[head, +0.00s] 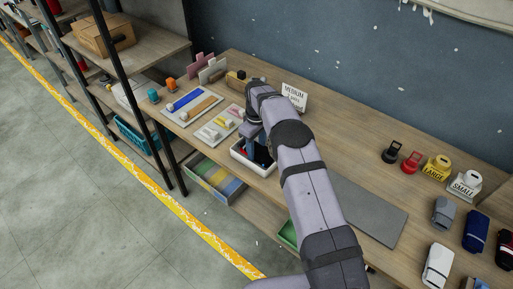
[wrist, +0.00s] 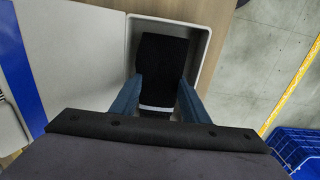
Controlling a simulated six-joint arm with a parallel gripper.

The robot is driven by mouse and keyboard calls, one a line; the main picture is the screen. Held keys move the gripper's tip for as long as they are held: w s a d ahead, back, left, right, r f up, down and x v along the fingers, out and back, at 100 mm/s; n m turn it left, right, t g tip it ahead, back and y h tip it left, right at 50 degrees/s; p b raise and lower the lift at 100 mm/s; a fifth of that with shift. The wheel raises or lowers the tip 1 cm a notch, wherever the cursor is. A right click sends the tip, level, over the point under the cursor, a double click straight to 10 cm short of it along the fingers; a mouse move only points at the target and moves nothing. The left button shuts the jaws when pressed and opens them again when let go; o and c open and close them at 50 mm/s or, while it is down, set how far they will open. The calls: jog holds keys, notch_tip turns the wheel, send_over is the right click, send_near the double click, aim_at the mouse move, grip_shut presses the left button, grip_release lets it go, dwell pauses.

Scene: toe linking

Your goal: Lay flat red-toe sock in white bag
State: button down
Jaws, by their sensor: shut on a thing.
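A white open-topped container (head: 238,160) stands near the table's front edge, left of my arm in the head view; it also shows in the wrist view (wrist: 205,47). I cannot tell whether it is the white bag. My gripper (wrist: 161,100) points down into it, its blue fingers on either side of a black sock (wrist: 161,62). It is shut on this sock, which lies within the container's walls in the wrist view. A pale band crosses between the fingers.
A MEDIUM sign (head: 294,97) stands behind my gripper. A pale board (head: 219,128) with small items lies to its left. A grey mat (head: 370,212) lies right of my arm. LARGE (head: 436,168) and SMALL (head: 464,186) holders and several rolled socks (head: 443,212) are farther right.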

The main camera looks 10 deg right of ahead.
jog(key=shift+f+b, duration=0.5)
jog(key=shift+f, duration=0.3)
jog(key=c, duration=0.9)
grip_release()
jog(key=shift+c, duration=0.6)
jog(key=shift+r, duration=0.1)
jog(key=shift+r+p, duration=2.05)
jog(key=shift+r, duration=1.4)
